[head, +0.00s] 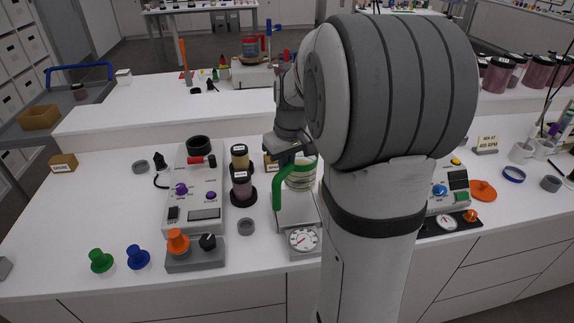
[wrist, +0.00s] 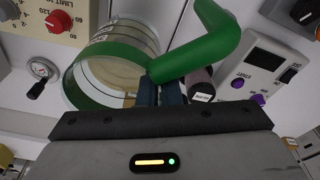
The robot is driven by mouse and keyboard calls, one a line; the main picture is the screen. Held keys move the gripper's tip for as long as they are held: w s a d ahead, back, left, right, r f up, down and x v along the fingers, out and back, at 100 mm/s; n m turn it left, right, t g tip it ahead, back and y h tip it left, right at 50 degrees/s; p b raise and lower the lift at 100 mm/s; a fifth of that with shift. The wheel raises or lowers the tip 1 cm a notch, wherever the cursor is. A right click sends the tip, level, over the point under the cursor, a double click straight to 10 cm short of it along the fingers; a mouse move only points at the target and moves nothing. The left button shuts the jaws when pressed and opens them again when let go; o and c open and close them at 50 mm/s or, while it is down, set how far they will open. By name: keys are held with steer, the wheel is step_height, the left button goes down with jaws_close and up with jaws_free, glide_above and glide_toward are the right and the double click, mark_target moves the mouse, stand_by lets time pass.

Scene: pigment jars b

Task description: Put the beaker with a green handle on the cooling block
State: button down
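The clear glass beaker (head: 300,181) has a green rim band and a green handle (head: 278,190). It is upright in the head view, over a pale plate (head: 296,211) with a round dial at its front; I cannot tell whether it touches the plate. My gripper (head: 291,157) is at the top of the handle. In the wrist view the beaker (wrist: 121,62) is left of the fingers, and my gripper (wrist: 160,92) has its fingers closed around the green handle (wrist: 203,52). I cannot tell which device is the cooling block.
A grey device (head: 196,190) with purple knobs stands left, beside stacked dark-lidded jars (head: 241,178). Green (head: 101,261) and blue (head: 138,257) knob-shaped pieces are at front left. Another device (head: 440,192) is right, partly behind my arm. The bench's left front is mostly clear.

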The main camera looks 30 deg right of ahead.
steer(key=shift+s+a+f+b, duration=0.1)
steer(key=shift+a+f+b, duration=0.15)
steer(key=shift+f+b, duration=0.55)
steer(key=shift+w+a+f+b, duration=0.15)
steer(key=shift+f+b, duration=0.3)
steer(key=shift+f, duration=0.7)
steer(key=shift+s+a+f+b, duration=0.15)
steer(key=shift+a+f+b, duration=0.15)
steer(key=shift+f+b, duration=0.5)
steer(key=shift+f, duration=0.15)
steer(key=shift+f+b, duration=0.35)
steer(key=shift+f, duration=0.25)
steer(key=c, duration=1.5)
jaws_free()
steer(key=shift+c, duration=0.2)
